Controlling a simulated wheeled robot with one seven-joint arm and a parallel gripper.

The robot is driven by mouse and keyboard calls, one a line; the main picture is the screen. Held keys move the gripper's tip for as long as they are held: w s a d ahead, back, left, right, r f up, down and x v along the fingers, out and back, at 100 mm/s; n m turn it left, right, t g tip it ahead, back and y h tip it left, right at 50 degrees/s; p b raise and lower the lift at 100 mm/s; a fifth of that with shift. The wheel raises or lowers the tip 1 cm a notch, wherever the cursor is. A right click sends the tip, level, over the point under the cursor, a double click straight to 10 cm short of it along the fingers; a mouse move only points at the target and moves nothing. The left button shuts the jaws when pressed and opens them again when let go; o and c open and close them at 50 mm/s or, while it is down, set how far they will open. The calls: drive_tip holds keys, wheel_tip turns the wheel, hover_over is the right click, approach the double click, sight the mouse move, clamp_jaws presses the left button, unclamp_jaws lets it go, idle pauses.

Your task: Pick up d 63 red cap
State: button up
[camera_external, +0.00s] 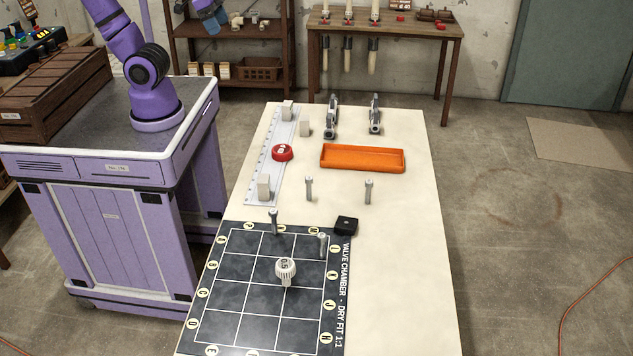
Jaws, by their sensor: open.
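A round red cap (276,155) with a pale marked top sits near the left side of the cream table (400,240), at the right edge of a white ruler strip (261,160). Its marking is too small to read. My gripper (213,22) shows small at the top edge, left of and well away from the cap. Its jaws are open and appear empty, though the fingers are hard to make out.
Pale blocks (264,187) stand near the cap. An orange tray (362,166) lies to its right, with grey fittings (331,120) behind. Several upright pins (309,189) stand in front. A black block (346,226) sits nearby.

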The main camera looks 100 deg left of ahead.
drive_tip(key=w+f+n+g, duration=0.1)
drive_tip(key=w+f, duration=0.5)
drive_tip(key=w, duration=0.2)
drive_tip(key=n+g, duration=0.3)
hover_over(282, 149)
drive_tip(key=shift+w+d+f, duration=0.1)
drive_tip(key=shift+w+f, duration=0.05)
drive_tip(key=shift+f, duration=8.6)
drive_tip(key=shift+w+f, duration=0.15)
drive_tip(key=shift+f, duration=8.55)
drive_tip(key=shift+s+f, duration=0.2)
drive_tip(key=shift+f, duration=1.1)
drive_tip(key=shift+s+f, duration=0.15)
drive_tip(key=shift+f, duration=1.15)
drive_tip(key=c, duration=0.8)
